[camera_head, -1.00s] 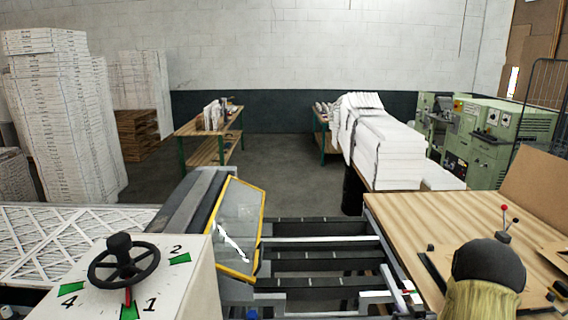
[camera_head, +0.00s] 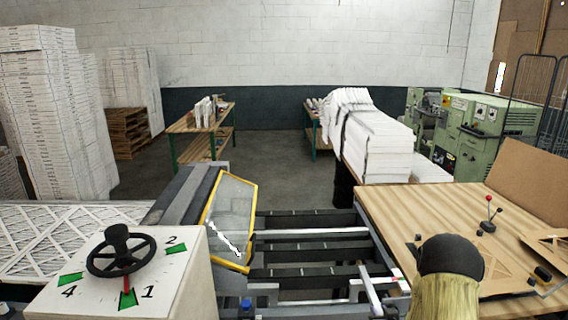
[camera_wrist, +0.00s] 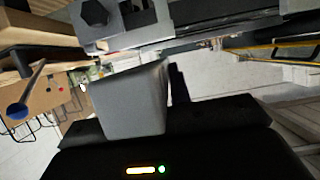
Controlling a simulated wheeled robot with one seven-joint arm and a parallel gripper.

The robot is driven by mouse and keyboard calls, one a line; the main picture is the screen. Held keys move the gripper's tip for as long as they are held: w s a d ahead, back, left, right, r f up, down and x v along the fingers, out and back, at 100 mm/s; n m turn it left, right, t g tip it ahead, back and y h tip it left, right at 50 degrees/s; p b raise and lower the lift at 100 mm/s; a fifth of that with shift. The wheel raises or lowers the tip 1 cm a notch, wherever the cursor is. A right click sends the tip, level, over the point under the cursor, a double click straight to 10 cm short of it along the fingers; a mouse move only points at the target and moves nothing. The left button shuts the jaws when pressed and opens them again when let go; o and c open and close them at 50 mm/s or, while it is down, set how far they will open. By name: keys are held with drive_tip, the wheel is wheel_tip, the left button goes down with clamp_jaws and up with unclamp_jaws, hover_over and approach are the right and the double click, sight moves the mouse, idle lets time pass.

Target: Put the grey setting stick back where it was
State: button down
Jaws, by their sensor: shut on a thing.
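In the wrist view my gripper (camera_wrist: 165,75) is shut on a plain grey block-like piece (camera_wrist: 130,102), which I take to be the grey setting stick. It stands up between the dark jaws, and only part of it shows. A grey metal part of the machine (camera_wrist: 135,28) lies just beyond its tip; I cannot tell whether they touch. The gripper is not clearly visible in the head view. There, a pale bar with a red mark (camera_head: 371,290) sits at the right end of the machine's dark rails (camera_head: 310,256); I cannot tell whether it is the stick.
A white box with a black handwheel (camera_head: 121,252) and numbered green marks stands at the front left. A yellow-framed clear guard (camera_head: 230,222) tilts beside the rails. A wooden table (camera_head: 400,205) is on the right, with a red-knobbed lever (camera_head: 489,212). Open floor lies behind.

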drive_tip(key=s+a+f+b, duration=0.5)
drive_tip(key=s+a+f, duration=0.2)
drive_tip(key=a+f, duration=0.4)
drive_tip(key=shift+s+a+f, duration=0.15)
drive_tip(key=shift+a+f, duration=0.2)
drive_tip(key=shift+a, duration=0.8)
drive_tip(key=s+f, duration=0.4)
drive_tip(key=f, duration=0.1)
drive_tip(key=shift+s+f, duration=0.15)
drive_tip(key=shift+f, duration=0.05)
drive_tip(key=shift+a, duration=0.1)
idle(0.6)
